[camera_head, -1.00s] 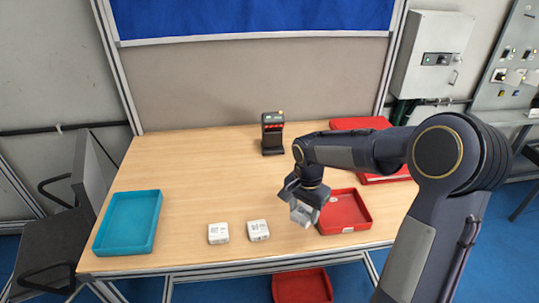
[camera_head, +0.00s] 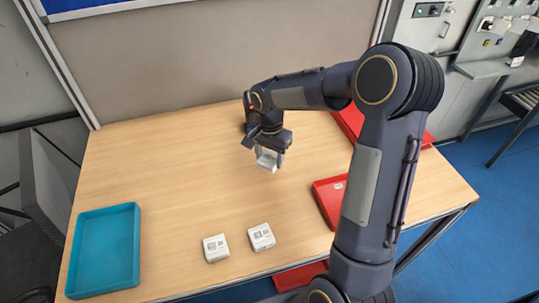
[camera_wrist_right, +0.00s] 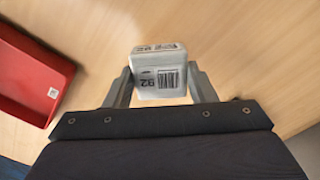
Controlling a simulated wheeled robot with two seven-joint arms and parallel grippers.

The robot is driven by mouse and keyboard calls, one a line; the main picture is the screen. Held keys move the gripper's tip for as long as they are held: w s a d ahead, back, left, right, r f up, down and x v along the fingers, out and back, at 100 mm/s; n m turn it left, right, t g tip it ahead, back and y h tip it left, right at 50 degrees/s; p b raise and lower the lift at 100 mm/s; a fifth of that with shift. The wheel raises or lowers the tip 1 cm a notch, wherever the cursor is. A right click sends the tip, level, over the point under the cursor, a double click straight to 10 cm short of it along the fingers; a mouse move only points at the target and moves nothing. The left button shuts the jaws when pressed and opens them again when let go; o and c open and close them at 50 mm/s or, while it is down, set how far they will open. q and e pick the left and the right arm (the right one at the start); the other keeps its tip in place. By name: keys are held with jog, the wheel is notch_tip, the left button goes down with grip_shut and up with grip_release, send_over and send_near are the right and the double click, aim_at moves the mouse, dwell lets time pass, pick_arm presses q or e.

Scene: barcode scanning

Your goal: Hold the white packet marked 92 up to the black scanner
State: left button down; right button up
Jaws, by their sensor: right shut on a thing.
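A white packet (camera_head: 267,161) is held between the fingers of my right gripper (camera_head: 269,156), above the table's middle. In the right wrist view the packet (camera_wrist_right: 158,75) sits between both fingertips (camera_wrist_right: 160,85), with a barcode and a mark ending in 2 on the face toward the camera; the first character is hard to read. The black scanner cannot be clearly made out now; my right arm covers the back of the table where it stood, and a small red spot shows beside the wrist. My left gripper is not in view.
Two more white packets, one (camera_head: 216,248) left of the other (camera_head: 261,237), lie near the front edge. A teal tray (camera_head: 136,245) is at the left. A red tray (camera_head: 322,196) is partly behind my right arm, with more red at the back right. The table's left middle is clear.

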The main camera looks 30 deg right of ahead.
aim_at(266, 150)
jog(key=shift+w+d+f+b, duration=0.2)
jog(key=shift+w+f, duration=0.55)
jog(key=shift+w, duration=0.05)
jog(key=shift+w+d+f+b, duration=0.15)
jog(key=shift+w+f, duration=0.6)
jog(key=s+a+r+p, duration=0.3)
jog(key=s+r+p, duration=0.1)
jog(key=s+r, duration=0.6)
jog(key=s, duration=0.2)
jog(key=shift+s, duration=0.35)
jog(key=shift+s, duration=0.1)
